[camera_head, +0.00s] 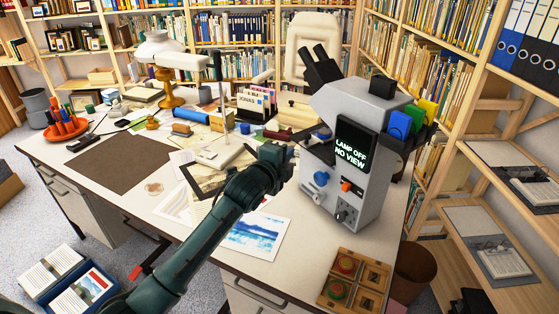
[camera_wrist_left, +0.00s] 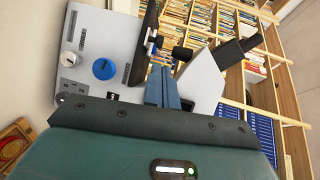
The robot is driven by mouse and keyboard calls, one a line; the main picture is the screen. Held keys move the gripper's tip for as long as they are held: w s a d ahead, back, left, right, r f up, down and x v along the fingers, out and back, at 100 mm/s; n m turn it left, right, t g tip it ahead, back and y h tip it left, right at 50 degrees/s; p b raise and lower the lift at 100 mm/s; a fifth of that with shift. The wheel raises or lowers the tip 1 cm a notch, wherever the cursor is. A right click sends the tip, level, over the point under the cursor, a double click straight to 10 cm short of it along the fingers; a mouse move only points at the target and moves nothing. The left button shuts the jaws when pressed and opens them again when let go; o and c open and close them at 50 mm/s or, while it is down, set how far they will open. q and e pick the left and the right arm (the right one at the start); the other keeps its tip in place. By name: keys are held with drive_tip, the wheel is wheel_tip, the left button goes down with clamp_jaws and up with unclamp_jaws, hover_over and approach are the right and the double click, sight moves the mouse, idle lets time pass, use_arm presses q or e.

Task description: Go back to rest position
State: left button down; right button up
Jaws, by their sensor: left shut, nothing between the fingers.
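My left arm comes in from the lower left in the head view. Its gripper (camera_head: 283,154) is over the desk, just left of a grey microscope (camera_head: 345,185). The microscope's screen reads "LAMP OFF NO VIEW". In the left wrist view, the two fingers (camera_wrist_left: 162,88) are together with nothing between them. They appear in front of the microscope (camera_wrist_left: 115,65), with its blue knob to their left. I cannot tell whether they touch it. My right gripper is not in view.
Prints (camera_head: 255,236) lie on the desk (camera_head: 130,215) under and beside my arm. A wooden tray (camera_head: 350,287) with round items is at the front right. A white lamp (camera_head: 165,50), pens and books stand farther back. Shelves close off the right side.

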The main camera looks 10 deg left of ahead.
use_arm(q)
drive_tip(key=s+f+n+g, duration=0.1)
drive_tip(key=s+f+n, duration=0.4)
drive_tip(key=s, duration=0.6)
drive_tip(key=s+f+n+g+p, duration=0.1)
drive_tip(key=s+f+n, duration=0.5)
drive_tip(key=s, duration=0.6)
drive_tip(key=s+f+n+g+p, duration=0.1)
drive_tip(key=s+f+n+g, duration=0.2)
drive_tip(key=s+f+n, duration=0.3)
drive_tip(key=s+f, duration=0.3)
drive_tip(key=s, duration=0.2)
drive_tip(key=shift+s+a+f, duration=0.15)
drive_tip(key=shift+s, duration=0.2)
